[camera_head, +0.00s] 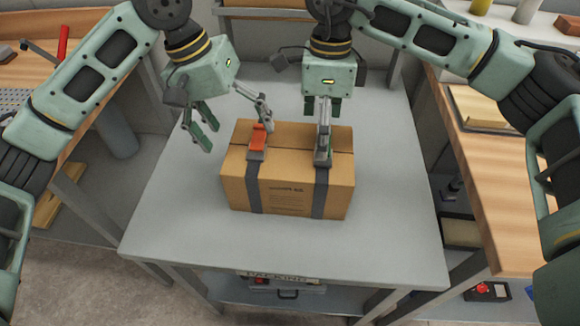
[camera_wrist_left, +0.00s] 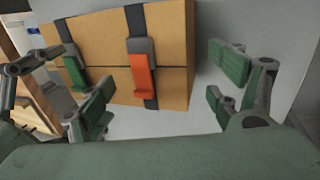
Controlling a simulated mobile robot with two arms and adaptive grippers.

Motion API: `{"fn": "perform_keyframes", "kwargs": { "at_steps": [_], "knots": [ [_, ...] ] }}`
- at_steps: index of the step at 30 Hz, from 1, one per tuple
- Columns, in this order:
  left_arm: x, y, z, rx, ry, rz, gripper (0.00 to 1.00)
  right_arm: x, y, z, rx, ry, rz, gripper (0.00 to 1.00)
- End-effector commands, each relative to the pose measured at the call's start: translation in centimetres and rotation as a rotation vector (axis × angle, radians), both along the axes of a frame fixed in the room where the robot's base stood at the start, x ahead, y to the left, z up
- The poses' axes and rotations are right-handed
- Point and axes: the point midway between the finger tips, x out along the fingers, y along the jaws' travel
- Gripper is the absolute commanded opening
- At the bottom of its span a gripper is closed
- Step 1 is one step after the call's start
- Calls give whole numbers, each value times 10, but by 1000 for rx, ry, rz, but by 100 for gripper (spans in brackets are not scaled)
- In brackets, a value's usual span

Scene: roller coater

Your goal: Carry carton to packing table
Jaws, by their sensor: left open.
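The brown carton (camera_head: 290,198) sits upright on a grey table (camera_head: 180,215), with two dark straps around it. The left strap has a grey buckle with an orange lever (camera_head: 257,138); this lever also shows in the left wrist view (camera_wrist_left: 140,75). A green lever (camera_wrist_left: 75,72) is on the other strap. My left gripper (camera_head: 238,137) is open and empty, above the carton's left end; the carton (camera_wrist_left: 170,50) lies beyond its fingers in the wrist view. My right gripper (camera_head: 323,108) is over the right strap. Whether it touches the buckle there is unclear.
The table's front edge bears a label (camera_head: 282,275) that seems to read PACKING, above a lower shelf. Wooden benches stand at the left (camera_head: 80,85) and right (camera_head: 500,190). The tabletop around the carton is clear.

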Motion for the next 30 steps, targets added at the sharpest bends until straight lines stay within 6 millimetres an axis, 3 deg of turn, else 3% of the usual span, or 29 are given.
{"fn": "perform_keyframes", "kwargs": {
  "at_steps": [3,9,17,20,30],
  "knots": [
    [2,8,27,-1,-4,1,84,0,0,0,0,0,-1,95],
    [4,18,63,-1,-2,1,84,0,0,0,-1,0,-1,95],
    [5,24,83,-1,1,-1,84,1,0,4,0,-1,-1,95],
    [5,25,83,0,2,-2,84,3,0,15,0,-4,-1,95],
    [5,25,83,-1,1,-1,84,12,-2,85,-1,-3,-3,95]
  ]
}}
